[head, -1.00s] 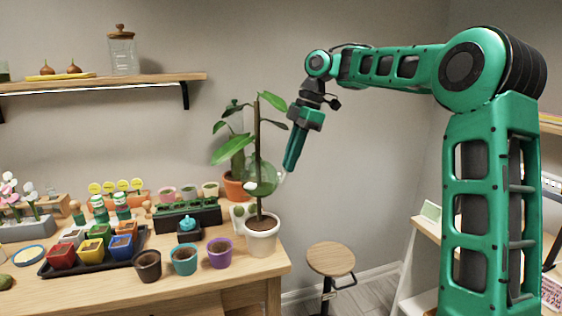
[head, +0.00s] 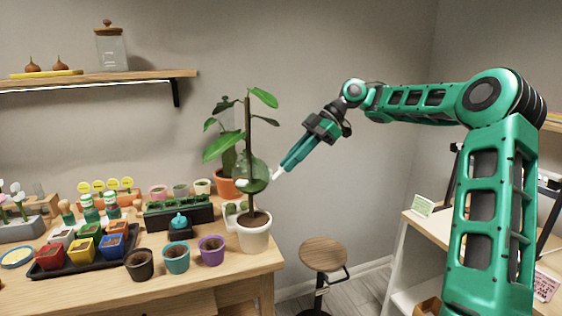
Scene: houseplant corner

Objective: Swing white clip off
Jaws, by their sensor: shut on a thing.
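The plant with a brown upright stem (head: 248,130) and a few green leaves stands in a white pot (head: 254,240) at the table's right end. A rounded, partly see-through green piece (head: 254,172) surrounds the stem at mid-height. A small white clip (head: 277,173) shows at its right side, between it and my gripper. Another small white part (head: 241,183) shows at its left. My gripper (head: 285,167) reaches down from the upper right, its fingers shut on the white clip. Whether the clip still touches the rounded piece is too small to tell.
A leafy plant in a terracotta pot (head: 228,187) stands behind. Brown, teal (head: 176,260) and purple pots line the table front, beside a black tray (head: 95,262) of coloured pots. A round stool (head: 325,255) stands right of the table.

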